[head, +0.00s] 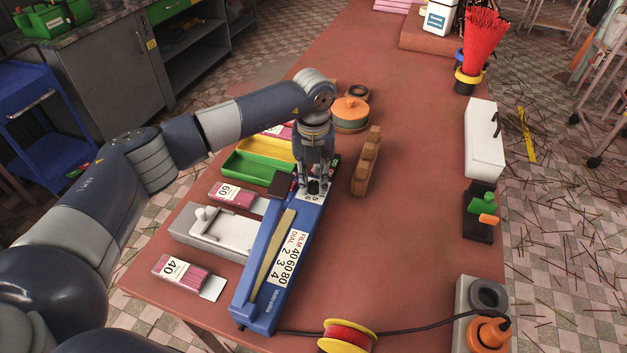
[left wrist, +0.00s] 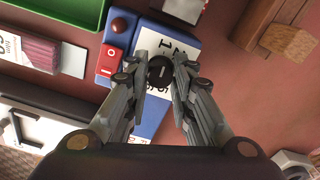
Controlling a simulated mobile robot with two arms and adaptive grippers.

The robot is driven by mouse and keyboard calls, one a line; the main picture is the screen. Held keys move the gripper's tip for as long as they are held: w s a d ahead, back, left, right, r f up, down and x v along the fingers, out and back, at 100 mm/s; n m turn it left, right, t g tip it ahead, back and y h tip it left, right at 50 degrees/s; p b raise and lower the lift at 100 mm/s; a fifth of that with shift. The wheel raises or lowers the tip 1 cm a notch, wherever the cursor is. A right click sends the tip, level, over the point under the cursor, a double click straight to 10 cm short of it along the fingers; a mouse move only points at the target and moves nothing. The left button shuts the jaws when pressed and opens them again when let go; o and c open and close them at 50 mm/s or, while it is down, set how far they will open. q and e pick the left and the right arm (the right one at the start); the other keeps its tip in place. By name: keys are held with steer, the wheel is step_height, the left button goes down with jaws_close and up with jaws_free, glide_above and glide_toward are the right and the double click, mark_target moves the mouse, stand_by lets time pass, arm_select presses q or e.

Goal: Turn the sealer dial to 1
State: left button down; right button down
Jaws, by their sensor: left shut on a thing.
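The blue sealer (head: 268,268) lies lengthwise on the red-brown table, with a printed film and dial chart on its near part. Its dark round dial (left wrist: 160,71) has a light pointer line and sits on a white numbered face at the sealer's far end. My left gripper (head: 315,187) comes down over that end; in the left wrist view its fingertips (left wrist: 160,72) are closed on both sides of the dial. The fingers hide part of the numbers, so I cannot read the setting. A red switch (left wrist: 111,60) sits beside the dial face. My right gripper is not in view.
A green tray (head: 236,172), incense packs marked 60 (head: 232,194) and 40 (head: 180,270), and a white device (head: 221,232) stand left of the sealer. A wooden block (head: 365,165) stands close on the right. The table's middle right is clear.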

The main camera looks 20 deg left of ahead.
mark_target(314, 183)
arm_select(q)
steer(key=shift+w+r+n, duration=0.1)
steer(key=shift+n, duration=0.5)
steer(key=c, duration=1.4)
jaws_free()
steer(key=shift+o, duration=0.2)
step_height(314, 183, up, 12)
